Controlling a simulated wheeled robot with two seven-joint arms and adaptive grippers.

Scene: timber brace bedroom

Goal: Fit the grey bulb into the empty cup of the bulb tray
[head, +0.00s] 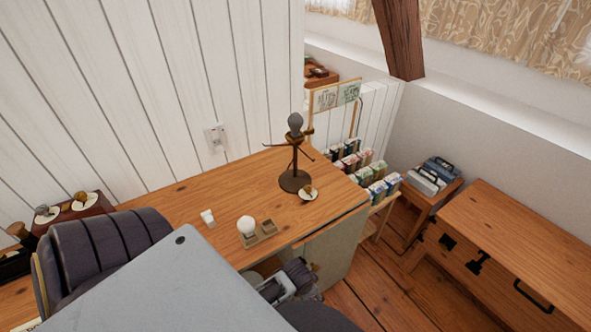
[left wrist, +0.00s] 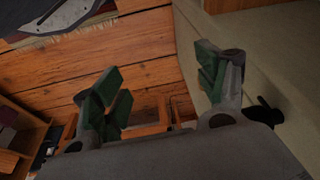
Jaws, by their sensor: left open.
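A grey bulb (head: 295,120) sits upright at the top of a dark stand (head: 294,182) near the back right of the desk. The bulb tray (head: 268,238) is a small wooden block near the desk's front edge. A round white bulb (head: 246,225) sits at its left, and an empty cup (head: 267,226) shows at its right. My left gripper (left wrist: 165,75) is open and empty in the left wrist view, with green finger pads above the floor. No bulb or tray shows in that view. My right gripper is not seen.
A small white piece (head: 207,217) stands left of the tray. A saucer (head: 308,194) with a small brownish item lies by the stand. A dark chair (head: 110,245) stands against the desk's left part. The wooden desktop (head: 235,190) is clear between tray and stand.

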